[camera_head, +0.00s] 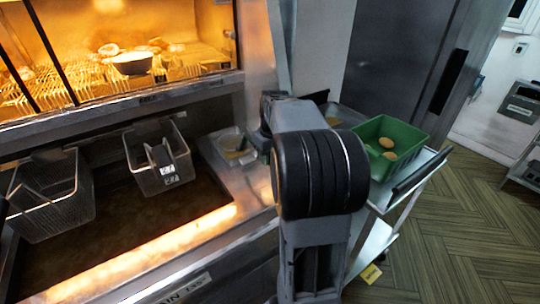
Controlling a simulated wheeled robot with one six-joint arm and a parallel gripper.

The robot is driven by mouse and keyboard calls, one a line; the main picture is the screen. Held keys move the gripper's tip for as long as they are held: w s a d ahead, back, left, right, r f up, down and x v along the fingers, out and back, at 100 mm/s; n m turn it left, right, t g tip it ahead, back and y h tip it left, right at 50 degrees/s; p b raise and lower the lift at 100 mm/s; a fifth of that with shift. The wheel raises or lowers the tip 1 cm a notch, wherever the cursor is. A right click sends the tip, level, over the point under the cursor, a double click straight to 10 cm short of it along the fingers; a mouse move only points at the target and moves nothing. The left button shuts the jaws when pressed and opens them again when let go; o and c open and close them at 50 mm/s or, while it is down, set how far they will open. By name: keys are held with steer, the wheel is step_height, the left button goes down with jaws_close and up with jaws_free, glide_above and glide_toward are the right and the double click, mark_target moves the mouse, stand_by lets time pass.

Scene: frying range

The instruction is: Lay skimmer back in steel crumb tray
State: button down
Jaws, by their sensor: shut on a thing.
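My arm rises through the middle of the view and reaches away over the right end of the fryer. Its own links hide the gripper's fingers and whatever they hold. I cannot make out the skimmer. A shallow steel tray (350,115) shows partly behind my arm, beside the green crate; it may be the crumb tray. A small yellowish thing (333,121) shows at its near left, too small to name.
Two wire fry baskets (50,196) (161,160) hang over the dark fryer vat (130,225). A small clear container (231,146) stands on the fryer's right ledge.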

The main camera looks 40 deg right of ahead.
steer(key=c, duration=0.7)
jaws_free()
steer(key=shift+o, duration=0.2)
steer(key=shift+r, duration=0.1)
steer(key=shift+r+p, duration=2.6)
steer(key=shift+r, duration=0.35)
